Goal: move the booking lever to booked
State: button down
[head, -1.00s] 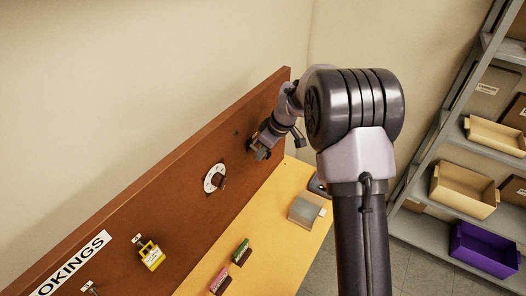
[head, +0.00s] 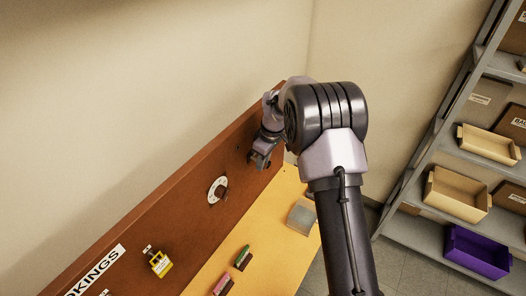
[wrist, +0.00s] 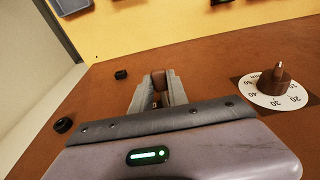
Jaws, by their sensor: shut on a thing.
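My gripper (head: 258,163) is at the brown upright board (head: 195,205), near its far right end in the head view. In the wrist view my gripper (wrist: 158,92) is shut on a brown, flat-ended piece, which I take to be the booking lever (wrist: 159,79). Only its end shows between the fingers; the rest is hidden by them and by the gripper body. In the head view the gripper hides the lever. No label marking booked is readable beside it.
A white numbered dial with a brown knob (wrist: 271,86) is right of my gripper in the wrist view. Two black pegs (wrist: 121,75) (wrist: 62,124) stand on the left. A grey box (head: 302,215) sits on the yellow desk.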

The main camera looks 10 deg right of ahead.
jog(key=r+g+h+p, duration=0.1)
jog(key=p, duration=0.2)
jog(key=shift+w+a+r, duration=0.1)
jog(key=shift+r, duration=0.15)
jog(key=shift+f, duration=0.2)
jog(key=c, duration=1.3)
grip_release()
notch_tip(320, 180, up, 17)
jog(key=shift+r+p, duration=0.2)
jog(key=shift+p, duration=0.7)
